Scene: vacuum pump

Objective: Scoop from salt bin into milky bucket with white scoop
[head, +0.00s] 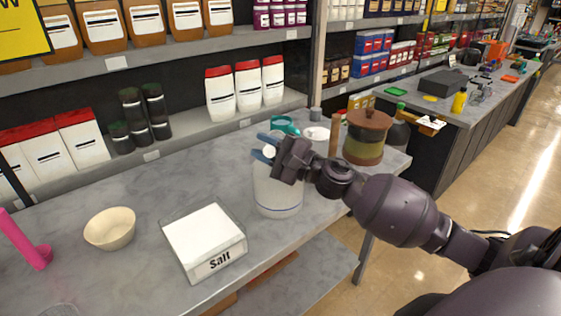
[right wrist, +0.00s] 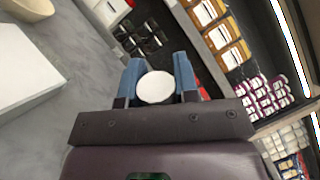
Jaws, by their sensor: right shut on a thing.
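The milky bucket (head: 277,198) is a translucent pail with a blue line near its base, standing on the grey counter. My right gripper (head: 268,147) is over the bucket, its blue fingers shut on a round white end that looks like the white scoop's handle (head: 269,152). That white end also shows between the fingers in the right wrist view (right wrist: 155,88). The rest of the scoop is hidden, so I cannot tell what it holds. The salt bin (head: 212,261), a white square box labelled Salt and filled with white, stands left of the bucket. My left gripper is not in view.
A cream bowl (head: 110,229) and a pink tool (head: 26,241) lie left of the salt bin. A brown lidded jar (head: 366,137), a teal item (head: 285,125) and a white-topped container (head: 316,140) stand behind the bucket. Stocked shelves rise behind the counter.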

